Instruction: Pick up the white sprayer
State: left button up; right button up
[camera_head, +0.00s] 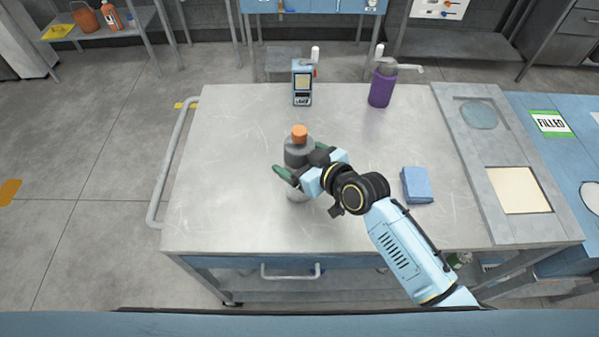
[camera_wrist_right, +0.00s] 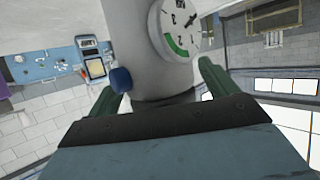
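The sprayer (camera_head: 299,148) stands upright on the metal table, with a grey-white body and an orange cap. In the right wrist view its pale cylinder (camera_wrist_right: 148,50) fills the middle, with a round gauge and a blue knob on it. My right gripper (camera_head: 297,166) reaches in from the right at body height, its green fingers on either side of the sprayer. In the wrist view a small gap shows between the right finger and the cylinder; the blue knob lies by the left finger. The gripper looks open around it. My left gripper is not in view.
A blue device with a screen (camera_head: 302,84) and a purple pump bottle (camera_head: 382,88) stand at the table's back. A folded blue cloth (camera_head: 417,185) lies right of my wrist. A grey panel with recesses (camera_head: 475,160) is at the right. The table's left side is clear.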

jog(key=c, duration=1.7)
jog(key=shift+r, duration=0.1)
grip_shut()
